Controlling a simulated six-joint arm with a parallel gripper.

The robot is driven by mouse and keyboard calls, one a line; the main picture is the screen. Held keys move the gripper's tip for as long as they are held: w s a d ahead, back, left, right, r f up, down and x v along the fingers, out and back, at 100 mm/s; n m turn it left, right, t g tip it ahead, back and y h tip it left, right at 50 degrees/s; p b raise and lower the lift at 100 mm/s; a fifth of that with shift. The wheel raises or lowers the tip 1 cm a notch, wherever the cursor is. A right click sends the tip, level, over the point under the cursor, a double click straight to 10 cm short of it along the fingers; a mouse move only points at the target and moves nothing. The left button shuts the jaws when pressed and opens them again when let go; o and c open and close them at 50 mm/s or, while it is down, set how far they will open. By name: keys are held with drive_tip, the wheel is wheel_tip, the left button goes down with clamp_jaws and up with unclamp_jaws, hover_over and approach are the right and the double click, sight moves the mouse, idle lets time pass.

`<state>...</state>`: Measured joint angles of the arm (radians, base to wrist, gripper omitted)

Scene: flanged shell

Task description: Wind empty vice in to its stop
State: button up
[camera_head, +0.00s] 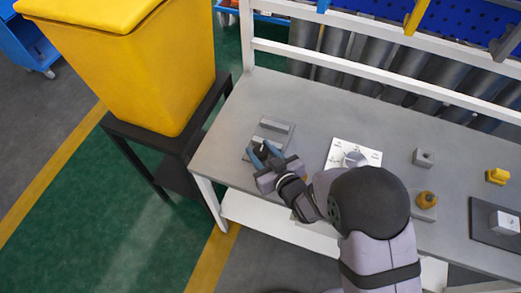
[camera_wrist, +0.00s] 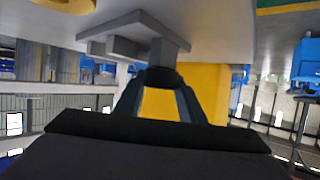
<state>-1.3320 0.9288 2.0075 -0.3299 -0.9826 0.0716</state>
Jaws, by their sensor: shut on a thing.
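The vice (camera_head: 276,125) is a small grey block on a flat base near the left end of the grey bench. It also shows in the wrist view (camera_wrist: 135,30), where the picture is turned over and the bench top is above. My gripper (camera_head: 265,151) is at the vice's near side, its blue-grey fingers reaching toward it. In the wrist view the fingertips (camera_wrist: 160,88) are closed around a dark knob or handle end (camera_wrist: 163,77) at the vice's front. Nothing is seen between the vice's jaws. The gap between them is too small to judge.
A yellow bin (camera_head: 150,70) stands left of the bench. A white rail (camera_head: 380,79) runs behind.

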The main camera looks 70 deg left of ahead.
drive_tip(key=shift+s+f+t+b, duration=0.1)
drive_tip(key=shift+t+b, duration=0.2)
drive_tip(key=m+t+b, duration=0.2)
drive_tip(key=shift+s+m+t, duration=0.1)
drive_tip(key=shift+m+t, duration=0.3)
drive_tip(key=shift+a+m+t+b, duration=0.1)
drive_tip(key=shift+m+t+b, duration=0.2)
drive_tip(key=shift+m+t, duration=0.45)
drive_tip(key=m+t+h, duration=0.2)
drive_tip(key=m+t, duration=0.2)
drive_tip(key=shift+h, duration=0.3)
drive_tip(key=m+t+h, duration=0.2)
drive_tip(key=m+t, duration=0.1)
drive_tip(key=shift+h, duration=0.4)
drive_tip(key=m+h+b, duration=0.1)
drive_tip(key=m+t+h+b, duration=0.1)
drive_tip(key=m+h, duration=0.1)
drive_tip(key=shift+f+t, duration=0.15)
drive_tip(key=shift+t, duration=0.1)
drive_tip(key=m+h+b, duration=0.2)
drive_tip(key=b, duration=0.1)
drive_tip(key=shift+w+t+h, duration=0.2)
drive_tip(key=shift+t+h, duration=0.1)
drive_tip(key=shift+t, duration=0.1)
drive_tip(key=shift+r+m+h+b, duration=0.2)
drive_tip(key=shift+m+h+b, duration=0.9)
drive_tip(key=shift+b, duration=0.95)
drive_tip(key=shift+r, duration=0.2)
